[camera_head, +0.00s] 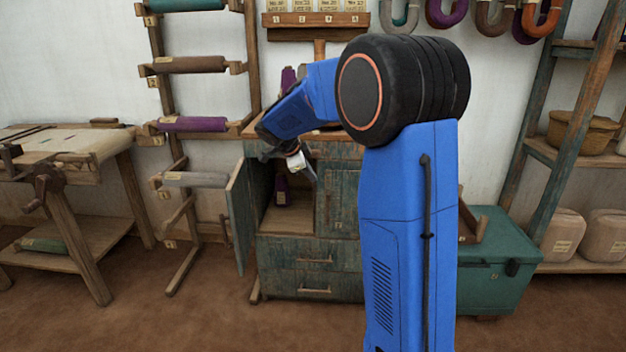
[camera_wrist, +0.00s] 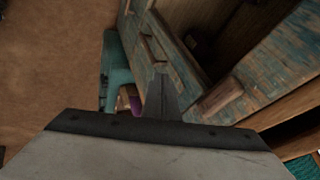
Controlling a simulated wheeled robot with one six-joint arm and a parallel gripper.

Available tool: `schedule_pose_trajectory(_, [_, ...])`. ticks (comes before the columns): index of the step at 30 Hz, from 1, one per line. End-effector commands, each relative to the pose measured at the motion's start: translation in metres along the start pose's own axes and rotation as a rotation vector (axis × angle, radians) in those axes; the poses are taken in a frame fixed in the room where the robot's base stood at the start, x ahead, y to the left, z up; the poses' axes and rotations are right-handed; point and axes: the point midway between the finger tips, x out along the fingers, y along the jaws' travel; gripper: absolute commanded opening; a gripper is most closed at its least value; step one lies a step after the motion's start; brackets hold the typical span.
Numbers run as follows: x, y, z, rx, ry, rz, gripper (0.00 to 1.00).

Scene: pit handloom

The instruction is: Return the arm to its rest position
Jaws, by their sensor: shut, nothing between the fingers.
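My blue arm with a black joint fills the middle of the head view and bends over to the left. My gripper (camera_head: 309,176) hangs at its end in front of the green-brown cabinet (camera_head: 310,251), near the open compartment. The gripper also shows in the wrist view (camera_wrist: 160,78), its fingers together with nothing between them. A dark purple cone or spool (camera_head: 281,190) stands inside the open compartment.
The cabinet door (camera_head: 239,215) stands open on the left. A spool rack (camera_head: 190,180) and a loom bench (camera_head: 70,145) are further left. A teal chest (camera_head: 490,265) and shelving (camera_head: 575,155) are right. The foreground floor (camera_head: 200,325) is clear.

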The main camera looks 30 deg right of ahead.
Motion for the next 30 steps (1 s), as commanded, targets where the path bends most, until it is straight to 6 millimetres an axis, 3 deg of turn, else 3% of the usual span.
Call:
schedule_pose_trajectory(12, [-0.060,-0.002,0.002,0.001,-0.001,-0.002,0.00])
schedule_pose_trajectory(23, [-0.070,0.000,0.001,-0.007,-0.003,0.001,0.00])
schedule_pose_trajectory(26, [-0.076,0.011,-0.003,-0.051,-0.017,0.004,0.00])
schedule_pose_trajectory(30, [-0.094,0.043,-0.014,-0.194,-0.065,0.010,0.00])
